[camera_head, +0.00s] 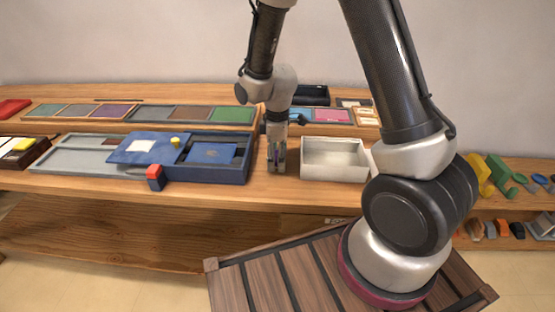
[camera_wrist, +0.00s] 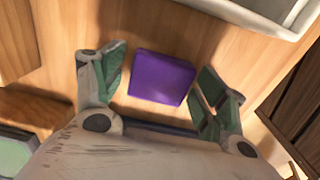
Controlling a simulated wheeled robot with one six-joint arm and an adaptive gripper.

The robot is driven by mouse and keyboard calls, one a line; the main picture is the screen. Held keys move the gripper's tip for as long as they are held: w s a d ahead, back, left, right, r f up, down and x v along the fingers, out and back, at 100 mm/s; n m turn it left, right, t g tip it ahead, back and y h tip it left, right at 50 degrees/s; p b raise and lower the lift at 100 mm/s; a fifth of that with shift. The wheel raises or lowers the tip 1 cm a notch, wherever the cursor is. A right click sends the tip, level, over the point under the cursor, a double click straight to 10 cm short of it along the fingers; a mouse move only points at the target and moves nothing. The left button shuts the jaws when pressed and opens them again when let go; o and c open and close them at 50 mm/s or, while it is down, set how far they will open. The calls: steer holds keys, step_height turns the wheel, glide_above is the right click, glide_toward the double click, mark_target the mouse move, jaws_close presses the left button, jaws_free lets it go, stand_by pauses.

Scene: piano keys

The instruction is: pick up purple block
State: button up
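The purple block (camera_wrist: 162,78) lies on the wooden table in the wrist view, between the two fingers of my gripper (camera_wrist: 160,82). The fingers are spread, with a gap between the block and each finger. In the head view my gripper (camera_head: 277,158) points down at the table, between the blue case and the white box. There the block is mostly hidden by the fingers; only a hint of purple shows.
A white open box (camera_head: 335,158) stands just right of my gripper. A blue case (camera_head: 237,170) with a red-topped block (camera_head: 155,177) at its front stands to the left. A tray with coloured panels (camera_head: 180,115) lies behind. The table's front edge is close to the gripper.

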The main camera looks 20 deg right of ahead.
steer(key=c, duration=0.7)
steer(key=shift+c, duration=0.2)
